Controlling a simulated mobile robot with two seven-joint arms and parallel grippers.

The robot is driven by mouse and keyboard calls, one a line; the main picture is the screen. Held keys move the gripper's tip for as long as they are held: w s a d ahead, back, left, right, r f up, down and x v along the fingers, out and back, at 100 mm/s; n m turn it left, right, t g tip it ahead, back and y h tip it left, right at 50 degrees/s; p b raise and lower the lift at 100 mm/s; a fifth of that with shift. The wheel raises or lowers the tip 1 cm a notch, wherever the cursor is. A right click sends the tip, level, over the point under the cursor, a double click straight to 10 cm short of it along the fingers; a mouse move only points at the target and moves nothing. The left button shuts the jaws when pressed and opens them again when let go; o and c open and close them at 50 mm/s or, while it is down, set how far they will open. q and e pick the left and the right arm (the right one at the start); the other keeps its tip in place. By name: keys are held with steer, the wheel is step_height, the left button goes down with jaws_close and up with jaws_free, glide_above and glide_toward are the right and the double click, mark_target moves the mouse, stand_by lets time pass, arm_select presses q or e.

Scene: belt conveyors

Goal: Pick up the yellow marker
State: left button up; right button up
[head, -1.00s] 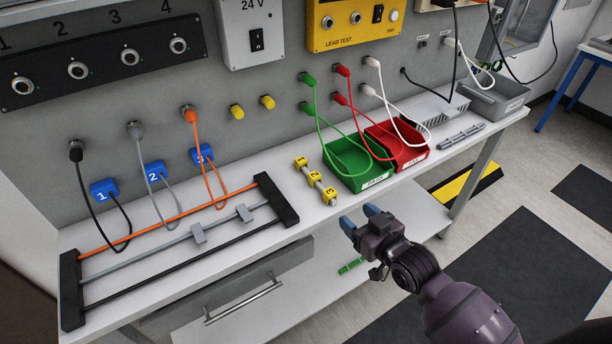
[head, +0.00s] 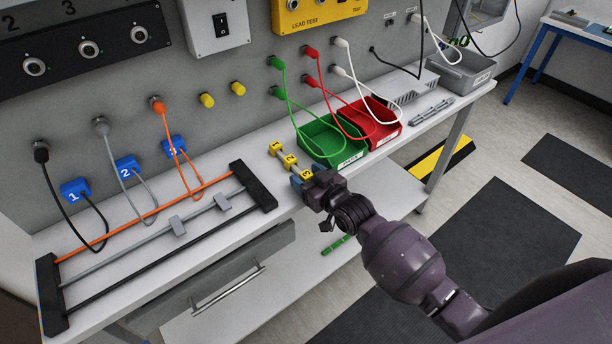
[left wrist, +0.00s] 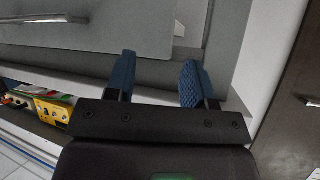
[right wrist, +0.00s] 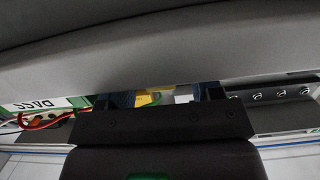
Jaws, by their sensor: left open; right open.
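Several yellow numbered markers sit in a row on a light rod on the bench, in front of the green bin; the middle one (head: 289,159) shows clearly. My right gripper (head: 301,182) is at the bench's front edge, beside the nearest marker (head: 306,173). In the right wrist view, my right gripper (right wrist: 166,95) is open, with part of something yellow (right wrist: 152,98) showing between its fingers. I cannot tell whether they touch it. My left gripper (left wrist: 160,72) is open and empty in the left wrist view; it is outside the head view.
A green bin (head: 322,160) and a red bin (head: 388,137) stand behind and right of the markers. A rack with orange, grey and black rods (head: 262,190) lies to the left. A drawer (head: 225,272) is below the bench top. Leads hang from the wall panel.

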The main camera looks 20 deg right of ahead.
steer(key=shift+w+a, duration=0.15)
steer(key=shift+w, duration=0.15)
steer(key=c, duration=1)
